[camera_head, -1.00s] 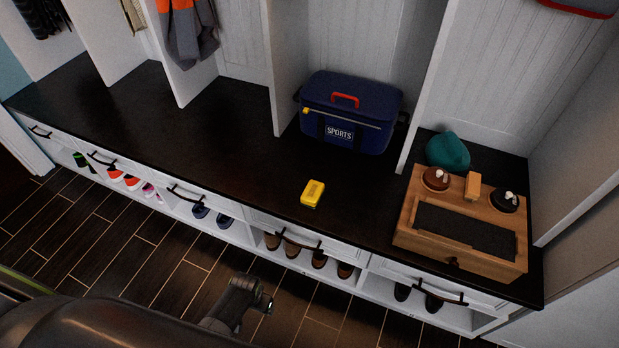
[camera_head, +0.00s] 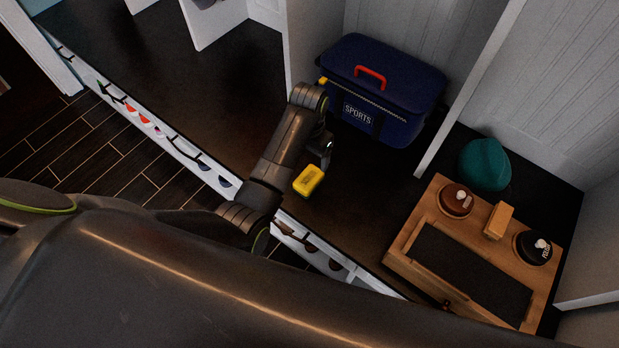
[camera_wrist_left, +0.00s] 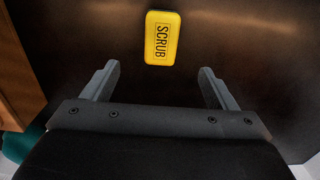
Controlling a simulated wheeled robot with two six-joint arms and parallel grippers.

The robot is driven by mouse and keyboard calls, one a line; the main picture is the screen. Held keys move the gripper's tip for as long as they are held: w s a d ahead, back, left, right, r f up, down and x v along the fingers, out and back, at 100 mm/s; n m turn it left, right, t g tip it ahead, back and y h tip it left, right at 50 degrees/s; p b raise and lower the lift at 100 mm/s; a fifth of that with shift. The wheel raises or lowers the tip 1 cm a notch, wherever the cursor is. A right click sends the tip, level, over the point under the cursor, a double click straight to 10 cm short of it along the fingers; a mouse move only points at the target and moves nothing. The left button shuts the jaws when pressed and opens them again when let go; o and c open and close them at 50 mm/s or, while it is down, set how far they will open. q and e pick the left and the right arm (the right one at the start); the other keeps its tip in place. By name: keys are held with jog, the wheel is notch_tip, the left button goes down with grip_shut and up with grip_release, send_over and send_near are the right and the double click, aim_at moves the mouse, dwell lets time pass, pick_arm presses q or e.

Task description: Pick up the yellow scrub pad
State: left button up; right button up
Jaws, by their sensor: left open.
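The yellow scrub pad (camera_head: 308,180) lies flat on the dark bench top, in front of the blue sports bag. It also shows in the left wrist view (camera_wrist_left: 162,38), with the word SCRUB on its face. My left gripper (camera_head: 326,152) is above the bench near the pad, on its far side in the head view. In the left wrist view the fingers (camera_wrist_left: 158,75) are wide apart and empty, and the pad is beyond their tips, roughly centred between them. My right gripper is not in view.
The blue sports bag (camera_head: 385,88) stands close behind my left gripper. A wooden tray box (camera_head: 397,257) with two round-lidded items and a tan block is at the right. A teal rounded item (camera_head: 484,164) sits behind it. The bench top left of my arm is clear.

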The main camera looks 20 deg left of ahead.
pick_arm(q)
send_over(309, 178)
notch_tip(309, 178, down, 4)
jog(key=shift+s+f+b, duration=0.1)
jog(key=shift+f+b, duration=0.1)
jog(key=shift+b, duration=0.15)
notch_tip(309, 178, down, 3)
jog(key=shift+r+b, duration=0.1)
jog(key=shift+b, duration=0.2)
jog(key=shift+f, duration=0.6)
notch_tip(309, 178, down, 4)
jog(key=shift+f+b, duration=0.1)
jog(key=shift+b, duration=0.6)
jog(key=shift+f, duration=0.45)
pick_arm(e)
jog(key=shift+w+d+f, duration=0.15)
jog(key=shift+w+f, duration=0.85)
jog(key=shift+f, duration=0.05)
pick_arm(q)
jog(key=shift+c, duration=0.4)
jog(key=c, duration=1)
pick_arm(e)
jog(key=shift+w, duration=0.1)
